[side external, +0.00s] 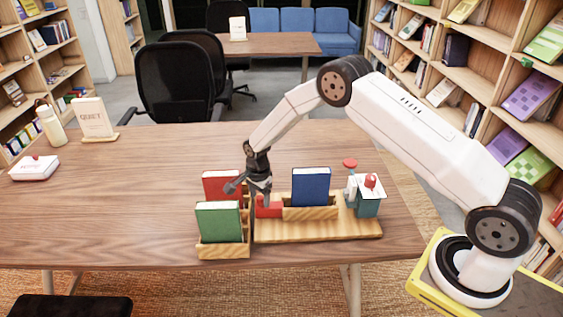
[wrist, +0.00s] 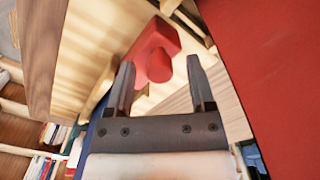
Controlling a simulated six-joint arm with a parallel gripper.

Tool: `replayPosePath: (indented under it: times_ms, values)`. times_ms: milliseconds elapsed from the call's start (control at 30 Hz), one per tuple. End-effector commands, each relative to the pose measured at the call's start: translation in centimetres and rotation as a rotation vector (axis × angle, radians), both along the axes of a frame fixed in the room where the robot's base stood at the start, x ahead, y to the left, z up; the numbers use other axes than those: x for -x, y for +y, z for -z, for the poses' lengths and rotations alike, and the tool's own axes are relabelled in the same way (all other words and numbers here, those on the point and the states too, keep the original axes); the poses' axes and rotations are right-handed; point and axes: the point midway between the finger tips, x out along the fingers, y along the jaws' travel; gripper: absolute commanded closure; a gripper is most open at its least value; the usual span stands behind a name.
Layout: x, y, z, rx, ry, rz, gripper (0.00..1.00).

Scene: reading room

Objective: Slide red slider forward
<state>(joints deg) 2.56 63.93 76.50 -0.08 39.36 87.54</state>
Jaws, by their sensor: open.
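The red slider (side external: 268,207) is a small red block with a raised knob on a wooden board (side external: 320,231). It stands at the left end of the board, beside a holder with a blue book (side external: 311,187). My gripper (side external: 247,187) points down just above and left of the slider. In the wrist view, my gripper (wrist: 160,78) is open. The red slider (wrist: 155,52) shows there at and just beyond the fingertips, with its knob between them. I cannot tell whether the fingers touch it.
A wooden rack with a green book (side external: 218,222) and a red book (side external: 221,184) stands close on the left. A teal box (side external: 368,206) with red-topped parts sits at the board's right end. The table's left side (side external: 110,215) is mostly clear.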

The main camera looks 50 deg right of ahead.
Motion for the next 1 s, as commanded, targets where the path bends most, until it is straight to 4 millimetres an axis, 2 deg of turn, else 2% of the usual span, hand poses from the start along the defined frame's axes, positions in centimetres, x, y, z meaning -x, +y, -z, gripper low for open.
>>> replayPosePath:
  times_ms: [133, 167, 300, 367, 1000]
  values:
    - [0.00, 0.00, -0.01, 0.000, 0.000, 0.000, 0.30]
    - [0.00, 0.00, -0.01, 0.000, 0.000, 0.000, 0.36]
    - [0.01, 0.00, -0.01, 0.000, 0.000, 0.000, 0.81]
    - [0.00, 0.00, -0.02, 0.000, 0.000, 0.000, 1.00]
    - [0.00, 0.00, -0.04, 0.000, 0.000, 0.000, 1.00]
